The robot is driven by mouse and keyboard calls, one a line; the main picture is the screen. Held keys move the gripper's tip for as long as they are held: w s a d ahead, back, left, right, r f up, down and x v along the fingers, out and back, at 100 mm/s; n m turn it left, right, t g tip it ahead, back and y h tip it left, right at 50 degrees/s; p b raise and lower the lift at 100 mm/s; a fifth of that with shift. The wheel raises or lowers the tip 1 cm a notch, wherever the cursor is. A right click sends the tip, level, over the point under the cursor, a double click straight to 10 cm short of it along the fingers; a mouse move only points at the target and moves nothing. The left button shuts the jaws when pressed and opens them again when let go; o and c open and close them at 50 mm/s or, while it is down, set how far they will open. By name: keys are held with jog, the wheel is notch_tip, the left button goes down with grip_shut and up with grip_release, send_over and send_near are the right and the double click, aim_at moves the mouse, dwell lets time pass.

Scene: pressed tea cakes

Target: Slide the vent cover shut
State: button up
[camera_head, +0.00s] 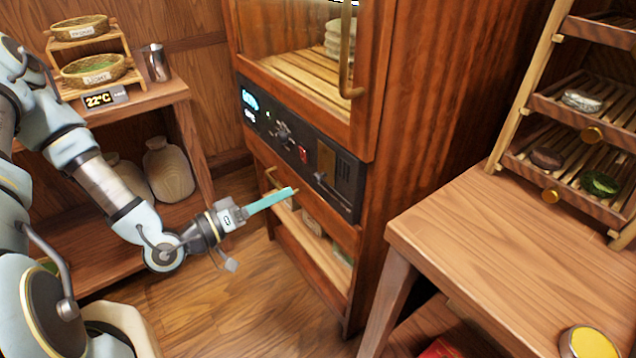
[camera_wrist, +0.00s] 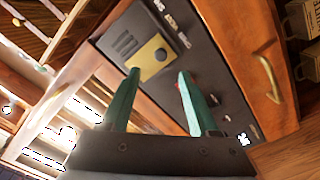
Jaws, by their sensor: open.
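The vent cover is a brass plate (camera_head: 326,160) at the right end of the cabinet's black control panel (camera_head: 270,128). Dark vent slots show uncovered beside it. In the wrist view the brass cover (camera_wrist: 148,62) carries a dark round knob, and the slots (camera_wrist: 125,43) lie to its upper left. My gripper (camera_head: 291,191) has teal fingers and is in front of the cabinet, below and left of the cover. In the wrist view my gripper (camera_wrist: 158,73) is open, its two fingers apart with the cover beyond and between the tips. It holds nothing, and I cannot tell any contact.
The panel also has a display (camera_head: 250,103), dials and a red switch (camera_head: 303,153). A brass door handle (camera_head: 347,60) hangs above it. A wooden table (camera_head: 490,220) stands at right, below a rack of trays (camera_head: 570,120). A shelf with baskets (camera_head: 95,70) stands at left.

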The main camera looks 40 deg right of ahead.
aim_at(314, 179)
jog(key=d+p, duration=0.2)
jog(key=d, duration=0.7)
jog(key=shift+s, duration=0.2)
grip_shut()
dwell(1.1)
